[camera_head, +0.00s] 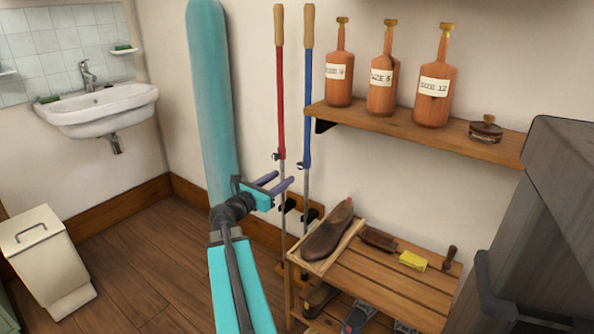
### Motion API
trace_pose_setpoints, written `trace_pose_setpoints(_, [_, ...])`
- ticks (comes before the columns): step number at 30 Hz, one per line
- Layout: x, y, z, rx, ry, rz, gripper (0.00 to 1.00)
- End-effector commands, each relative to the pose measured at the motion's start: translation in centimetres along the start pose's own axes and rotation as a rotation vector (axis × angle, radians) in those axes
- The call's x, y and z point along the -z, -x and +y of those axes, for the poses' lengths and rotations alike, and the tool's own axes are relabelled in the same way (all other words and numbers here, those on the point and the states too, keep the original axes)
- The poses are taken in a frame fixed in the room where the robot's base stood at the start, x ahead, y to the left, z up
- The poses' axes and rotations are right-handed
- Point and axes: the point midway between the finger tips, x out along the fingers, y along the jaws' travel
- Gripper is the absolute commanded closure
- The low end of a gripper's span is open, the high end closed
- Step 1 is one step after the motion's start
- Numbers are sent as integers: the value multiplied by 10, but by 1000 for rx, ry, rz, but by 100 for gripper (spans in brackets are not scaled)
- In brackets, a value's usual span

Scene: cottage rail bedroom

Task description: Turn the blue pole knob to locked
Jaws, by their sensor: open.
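The blue pole (308,90) stands upright against the wall, to the right of a red pole (281,90). Both have wooden grips on top and thinner grey shafts below. The blue pole's small dark knob (300,165) is at the lower end of its blue section. My gripper (285,177) is open, with two purple fingers pointing right toward the poles. In the picture its fingertips are just below and left of the blue pole's knob. I see nothing between them. Contact, depth and the knob's setting cannot be told.
The red pole's knob (275,156) is close by on the left. A wall shelf (400,124) with several orange bottles is at right. Below it is a slatted wooden bench (375,280) with a brown shoe (328,232) and brushes. Open floor (150,260) lies left.

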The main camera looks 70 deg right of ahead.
Motion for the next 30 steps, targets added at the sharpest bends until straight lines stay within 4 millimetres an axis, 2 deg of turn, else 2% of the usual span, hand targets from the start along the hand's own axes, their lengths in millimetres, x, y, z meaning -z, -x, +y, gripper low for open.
trace_pose_setpoints(6, [1,-33,1,2,-2,0,58])
trace_pose_setpoints(18, [1,-82,1,2,-1,0,58])
trace_pose_setpoints(24, [0,-92,0,0,-1,0,58])
trace_pose_setpoints(30, [0,-94,0,-1,-1,0,58])
